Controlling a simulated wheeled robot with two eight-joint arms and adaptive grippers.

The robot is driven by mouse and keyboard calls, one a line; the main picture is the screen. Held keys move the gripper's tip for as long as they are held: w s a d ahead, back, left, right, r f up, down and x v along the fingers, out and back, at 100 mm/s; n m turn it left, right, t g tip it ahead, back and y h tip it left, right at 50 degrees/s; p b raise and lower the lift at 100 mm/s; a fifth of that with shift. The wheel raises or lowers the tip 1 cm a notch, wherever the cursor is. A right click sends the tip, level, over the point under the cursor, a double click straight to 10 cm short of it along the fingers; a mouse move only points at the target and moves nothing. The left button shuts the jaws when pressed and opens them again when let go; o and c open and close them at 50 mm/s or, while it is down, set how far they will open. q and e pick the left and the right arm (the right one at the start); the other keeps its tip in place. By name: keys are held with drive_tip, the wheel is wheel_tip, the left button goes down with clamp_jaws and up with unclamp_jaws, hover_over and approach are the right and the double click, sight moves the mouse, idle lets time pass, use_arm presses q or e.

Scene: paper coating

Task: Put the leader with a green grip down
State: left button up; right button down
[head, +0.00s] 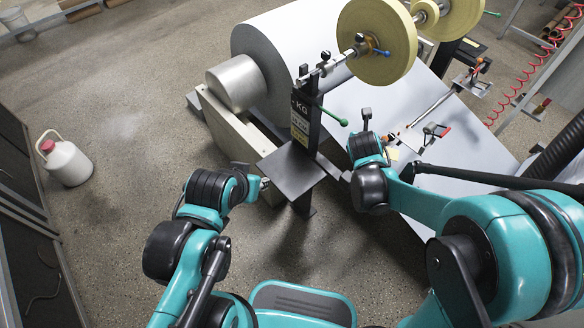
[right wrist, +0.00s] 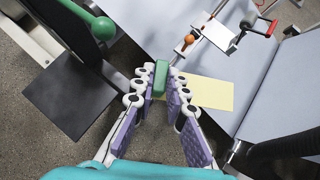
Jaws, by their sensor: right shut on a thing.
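The leader's green grip (right wrist: 159,78) is between the fingertips of my right gripper (right wrist: 160,88), which is shut on it. A pale yellow sheet (right wrist: 212,93) shows just right of the fingers, seemingly the leader's sheet; the fingers hide where it joins the grip. In the head view a small part of the yellow sheet (head: 393,154) shows beside my right wrist, which hides the grip. It is over the white web (right wrist: 195,15). My left gripper (head: 253,175) is by the left edge of the black plate, with its fingers apart and nothing seen between them.
A black square plate (head: 291,170) on a post stands between my arms. The large paper roll (head: 290,45) and yellow tape rolls (head: 377,40) are behind. A rod with an orange knob (right wrist: 188,41) and a red-handled clamp (right wrist: 272,28) are near the right gripper.

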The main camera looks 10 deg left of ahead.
drive_tip(key=a+f+n, duration=0.1)
drive_tip(key=a+f, duration=0.5)
drive_tip(key=a, duration=0.3)
drive_tip(key=w+a+f+n+y, duration=0.1)
drive_tip(key=a+f, duration=0.6)
drive_tip(key=a, duration=0.3)
drive_tip(key=a+f+n+y+b, duration=0.1)
drive_tip(key=a+f, duration=0.6)
drive_tip(key=a, duration=0.2)
drive_tip(key=shift+w+a, duration=0.2)
drive_tip(key=shift+w, duration=0.15)
wheel_tip(320, 180, down, 4)
drive_tip(key=shift+f+b, duration=0.1)
drive_tip(key=shift+b, duration=0.95)
drive_tip(key=c, duration=2)
unclamp_jaws()
drive_tip(key=o, duration=0.5)
drive_tip(key=shift+c, duration=0.2)
